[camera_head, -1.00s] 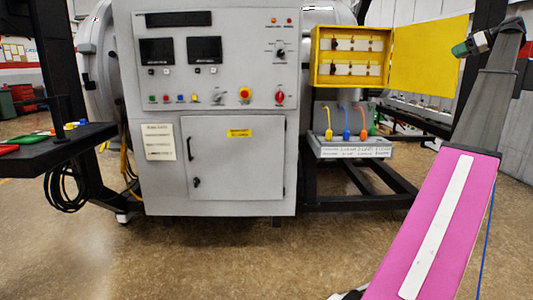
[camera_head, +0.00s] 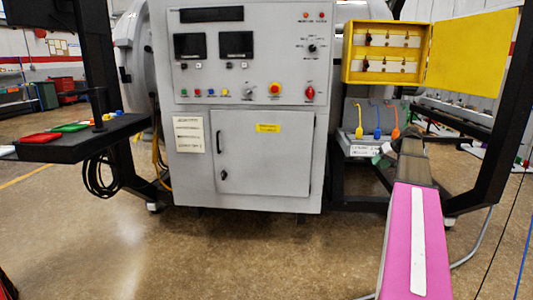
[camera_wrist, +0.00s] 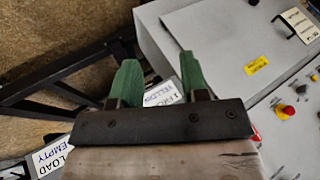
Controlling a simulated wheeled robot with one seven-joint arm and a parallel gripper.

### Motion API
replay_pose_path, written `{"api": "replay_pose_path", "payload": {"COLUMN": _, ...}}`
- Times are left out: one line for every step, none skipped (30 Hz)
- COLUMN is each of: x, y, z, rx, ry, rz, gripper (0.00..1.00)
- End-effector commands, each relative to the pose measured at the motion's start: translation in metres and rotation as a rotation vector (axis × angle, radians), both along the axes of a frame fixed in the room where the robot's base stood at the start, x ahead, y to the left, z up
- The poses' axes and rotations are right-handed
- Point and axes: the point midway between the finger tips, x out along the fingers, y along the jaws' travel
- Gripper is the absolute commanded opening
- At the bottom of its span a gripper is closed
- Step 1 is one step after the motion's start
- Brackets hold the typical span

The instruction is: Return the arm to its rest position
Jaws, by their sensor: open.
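My arm shows at the right of the head view as a pink link (camera_head: 410,240) with a white strip, then a grey forearm reaching forward. Its end is in front of the labelled stand right of the furnace cabinet (camera_head: 248,110). My gripper (camera_wrist: 158,75) shows in the wrist view with two green fingers spread apart and nothing held between them. A white label with text lies behind the fingers there. In the head view the gripper is small and partly hidden, and its fingers are hard to make out.
The yellow lockout box (camera_head: 382,76) hangs open above the stand, its door (camera_head: 474,52) out to the right. A black shelf (camera_head: 75,148) with coloured trays stands left. The floor (camera_head: 250,255) in front is clear.

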Motion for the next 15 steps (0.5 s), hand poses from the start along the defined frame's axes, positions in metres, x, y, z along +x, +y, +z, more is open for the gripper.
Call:
{"api": "replay_pose_path", "payload": {"x": -0.013, "y": 0.03, "z": -0.028, "rx": -0.012, "ry": 0.037, "rz": -0.002, "gripper": 0.41}}
{"api": "replay_pose_path", "payload": {"x": -0.017, "y": 0.044, "z": -0.041, "rx": -0.021, "ry": 0.057, "rz": -0.006, "gripper": 0.41}}
{"api": "replay_pose_path", "payload": {"x": -0.023, "y": 0.062, "z": -0.059, "rx": -0.033, "ry": 0.085, "rz": -0.011, "gripper": 0.41}}
{"api": "replay_pose_path", "payload": {"x": -0.029, "y": 0.075, "z": -0.073, "rx": -0.045, "ry": 0.106, "rz": -0.015, "gripper": 0.41}}
{"api": "replay_pose_path", "payload": {"x": -0.035, "y": 0.088, "z": -0.086, "rx": -0.056, "ry": 0.124, "rz": -0.019, "gripper": 0.41}}
{"api": "replay_pose_path", "payload": {"x": -0.043, "y": 0.106, "z": -0.103, "rx": -0.072, "ry": 0.151, "rz": -0.023, "gripper": 0.41}}
{"api": "replay_pose_path", "payload": {"x": -0.05, "y": 0.119, "z": -0.116, "rx": -0.086, "ry": 0.17, "rz": -0.026, "gripper": 0.41}}
{"api": "replay_pose_path", "payload": {"x": -0.058, "y": 0.132, "z": -0.128, "rx": -0.101, "ry": 0.188, "rz": -0.029, "gripper": 0.41}}
{"api": "replay_pose_path", "payload": {"x": -0.069, "y": 0.15, "z": -0.145, "rx": -0.12, "ry": 0.213, "rz": -0.033, "gripper": 0.41}}
{"api": "replay_pose_path", "payload": {"x": -0.078, "y": 0.162, "z": -0.157, "rx": -0.135, "ry": 0.23, "rz": -0.035, "gripper": 0.41}}
{"api": "replay_pose_path", "payload": {"x": -0.087, "y": 0.174, "z": -0.169, "rx": -0.153, "ry": 0.246, "rz": -0.037, "gripper": 0.41}}
{"api": "replay_pose_path", "payload": {"x": -0.099, "y": 0.19, "z": -0.184, "rx": -0.175, "ry": 0.268, "rz": -0.04, "gripper": 0.41}}
{"api": "replay_pose_path", "payload": {"x": -0.109, "y": 0.201, "z": -0.194, "rx": -0.192, "ry": 0.282, "rz": -0.041, "gripper": 0.41}}
{"api": "replay_pose_path", "payload": {"x": -0.119, "y": 0.213, "z": -0.205, "rx": -0.209, "ry": 0.297, "rz": -0.042, "gripper": 0.41}}
{"api": "replay_pose_path", "payload": {"x": -0.134, "y": 0.227, "z": -0.217, "rx": -0.234, "ry": 0.314, "rz": -0.044, "gripper": 0.41}}
